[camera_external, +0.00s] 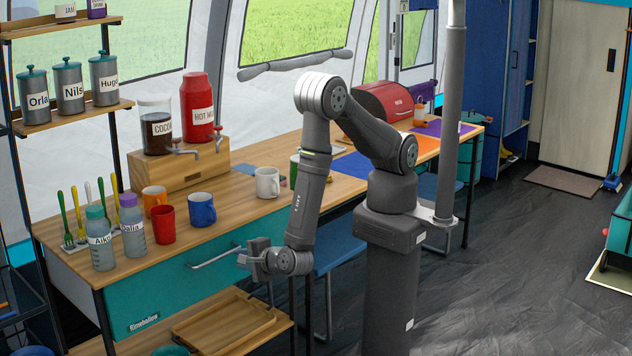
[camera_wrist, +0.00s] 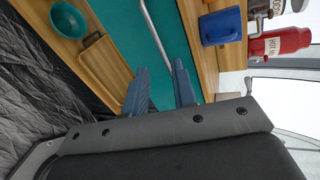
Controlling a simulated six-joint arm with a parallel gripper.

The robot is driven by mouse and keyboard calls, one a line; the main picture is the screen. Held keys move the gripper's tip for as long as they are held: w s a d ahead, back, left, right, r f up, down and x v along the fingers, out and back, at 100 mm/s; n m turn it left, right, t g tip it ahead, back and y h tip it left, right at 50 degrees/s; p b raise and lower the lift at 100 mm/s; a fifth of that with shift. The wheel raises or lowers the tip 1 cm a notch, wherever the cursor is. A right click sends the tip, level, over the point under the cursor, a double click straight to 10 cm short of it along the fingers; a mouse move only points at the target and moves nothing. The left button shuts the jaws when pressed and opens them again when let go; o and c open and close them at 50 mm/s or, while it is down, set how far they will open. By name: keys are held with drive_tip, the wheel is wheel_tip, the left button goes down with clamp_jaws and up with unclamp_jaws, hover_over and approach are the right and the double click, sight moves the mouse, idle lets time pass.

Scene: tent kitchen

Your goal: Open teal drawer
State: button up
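The teal drawer (camera_external: 165,291) sits under the wooden counter, and its front looks flush with the counter's edge. Its metal bar handle (camera_external: 214,258) runs along the upper part of the front. My gripper (camera_external: 246,254) is at the handle's right end. In the wrist view, the teal front (camera_wrist: 125,38) fills the upper middle, and the handle (camera_wrist: 153,32) runs down toward the gap between my fingers (camera_wrist: 160,88). The fingers are apart, wider than the bar. The handle's lower end is close to the right finger; I cannot tell whether they touch.
The counter (camera_external: 120,268) above holds a blue mug (camera_external: 202,209), a red mug (camera_external: 165,224), a white mug (camera_external: 267,183) and labelled bottles. A wooden tray (camera_external: 225,325) lies on the shelf below. A blue chair (camera_external: 335,258) stands to the right of my gripper.

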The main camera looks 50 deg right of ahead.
sight(222, 256)
drive_tip(key=s+d+f+n+t, duration=0.2)
drive_tip(key=s+d+f, duration=0.1)
drive_tip(key=w+f, duration=0.1)
drive_tip(key=w, duration=0.4)
drive_tip(key=w+f, duration=0.1)
drive_tip(key=w, duration=0.5)
drive_tip(key=w+f, duration=0.1)
drive_tip(key=w, duration=0.5)
drive_tip(key=shift+d, duration=0.1)
drive_tip(key=shift+c, duration=0.5)
clamp_jaws()
